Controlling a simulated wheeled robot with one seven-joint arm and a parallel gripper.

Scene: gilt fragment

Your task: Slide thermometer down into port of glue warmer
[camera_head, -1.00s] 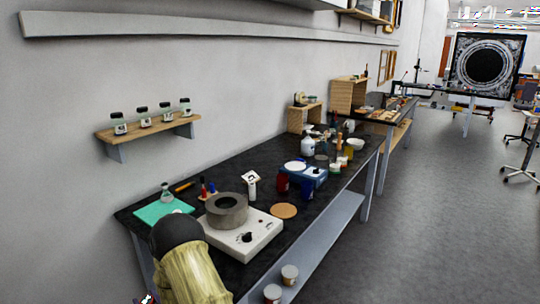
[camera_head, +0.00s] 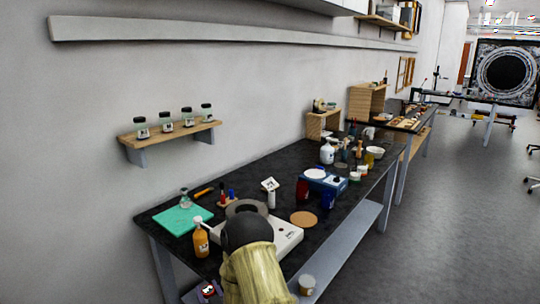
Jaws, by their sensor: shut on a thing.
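The glue warmer (camera_head: 288,238) is a white box on the dark bench with a round grey pot (camera_head: 246,206) on top. My arm, with a black rounded joint and yellowish link, covers the front of the warmer and part of the pot. My gripper does not show; it is out of sight, perhaps behind the arm. I cannot make out a thermometer for certain, and the port is not visible. A small white upright item with a tilted square head (camera_head: 270,184) stands behind the warmer; I cannot tell what it is.
An orange bottle (camera_head: 201,240) and a green mat (camera_head: 183,220) are left of the warmer. A cork disc (camera_head: 303,219) and a blue device (camera_head: 325,180) are to its right. A wall shelf (camera_head: 172,134) holds several jars.

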